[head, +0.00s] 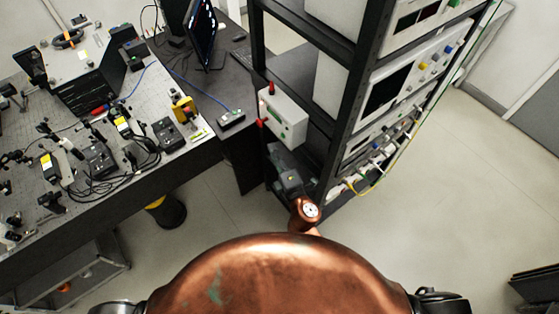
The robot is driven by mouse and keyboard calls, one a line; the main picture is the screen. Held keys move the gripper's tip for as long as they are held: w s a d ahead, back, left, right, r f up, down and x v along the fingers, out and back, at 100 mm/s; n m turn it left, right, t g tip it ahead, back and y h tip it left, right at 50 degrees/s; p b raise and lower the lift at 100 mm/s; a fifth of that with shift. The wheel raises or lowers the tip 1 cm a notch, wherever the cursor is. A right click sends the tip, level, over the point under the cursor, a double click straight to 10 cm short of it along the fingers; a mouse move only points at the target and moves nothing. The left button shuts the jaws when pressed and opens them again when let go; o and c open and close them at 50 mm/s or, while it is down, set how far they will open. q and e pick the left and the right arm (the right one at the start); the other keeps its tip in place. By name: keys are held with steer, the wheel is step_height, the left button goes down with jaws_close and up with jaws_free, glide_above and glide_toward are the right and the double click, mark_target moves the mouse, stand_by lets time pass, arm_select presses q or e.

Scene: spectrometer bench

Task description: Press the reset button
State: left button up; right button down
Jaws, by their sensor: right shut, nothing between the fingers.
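A white control box (288,108) is mounted on the side of the black rack, right of the bench. A red knob-like part (271,88) stands up at its top left, and another red part (262,123) shows at its lower left. I cannot read which of these is the reset button. My right gripper (277,153) is dark grey and shut, with nothing held. It is just below the box's lower edge, with its fingers pointing up towards it. Whether it touches the box is unclear. My left gripper is out of view.
The black rack (350,100) holds instruments with cables and stands close to my right gripper. An optics bench (140,165) crowded with devices and cables lies to the left. A monitor (202,35) stands on a dark desk behind.

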mark_target(282, 136)
steer(key=w+d, duration=0.3)
steer(key=shift+p, duration=0.3)
